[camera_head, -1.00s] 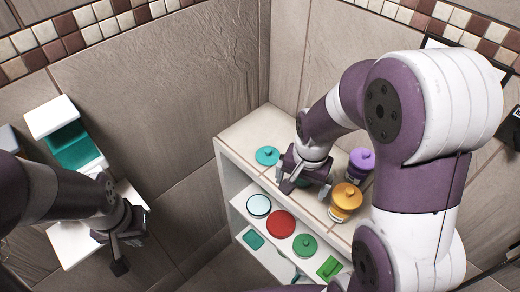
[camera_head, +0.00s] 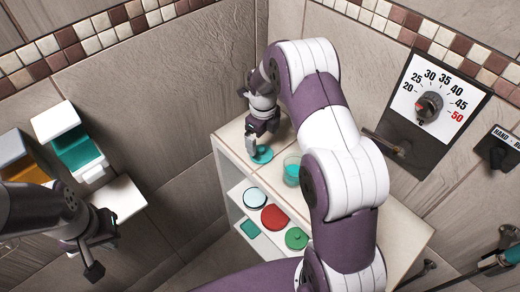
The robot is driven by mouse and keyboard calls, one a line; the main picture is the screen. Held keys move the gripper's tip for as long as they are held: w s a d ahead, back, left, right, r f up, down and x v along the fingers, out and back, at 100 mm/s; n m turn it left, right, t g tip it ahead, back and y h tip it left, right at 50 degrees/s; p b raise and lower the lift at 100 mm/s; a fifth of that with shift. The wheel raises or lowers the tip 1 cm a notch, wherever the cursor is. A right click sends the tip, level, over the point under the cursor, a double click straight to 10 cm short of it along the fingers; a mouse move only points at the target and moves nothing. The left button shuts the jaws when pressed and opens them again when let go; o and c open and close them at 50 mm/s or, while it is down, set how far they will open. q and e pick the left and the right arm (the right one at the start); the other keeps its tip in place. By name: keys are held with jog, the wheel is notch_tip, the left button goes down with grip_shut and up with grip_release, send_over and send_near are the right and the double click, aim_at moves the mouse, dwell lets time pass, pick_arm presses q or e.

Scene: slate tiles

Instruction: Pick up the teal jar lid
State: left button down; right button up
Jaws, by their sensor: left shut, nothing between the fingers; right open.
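The teal jar lid (camera_head: 264,156) lies on the top of the white shelf unit (camera_head: 228,146), near its left end. My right gripper (camera_head: 252,150) points down at the lid with its fingers open, and partly covers it. Whether the fingers touch the lid cannot be told. An open teal jar (camera_head: 291,172) stands to the right of the lid, partly behind my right arm. My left gripper (camera_head: 94,270) is shut and empty at the lower left, far from the lid.
The lower shelf holds a pale round lid (camera_head: 255,198), a red lid (camera_head: 275,217), a green lid (camera_head: 297,238) and a teal square piece (camera_head: 250,228). White and teal boxes (camera_head: 76,150) stand at left. A dial panel (camera_head: 430,105) is on the right wall.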

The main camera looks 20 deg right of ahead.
aim_at(261, 149)
jog(key=f, duration=0.1)
jog(key=f+p, duration=0.1)
jog(key=f, duration=0.3)
jog(key=shift+s+a, duration=0.15)
jog(key=shift+a, duration=0.1)
jog(key=shift+f, duration=0.25)
jog(key=c, duration=1)
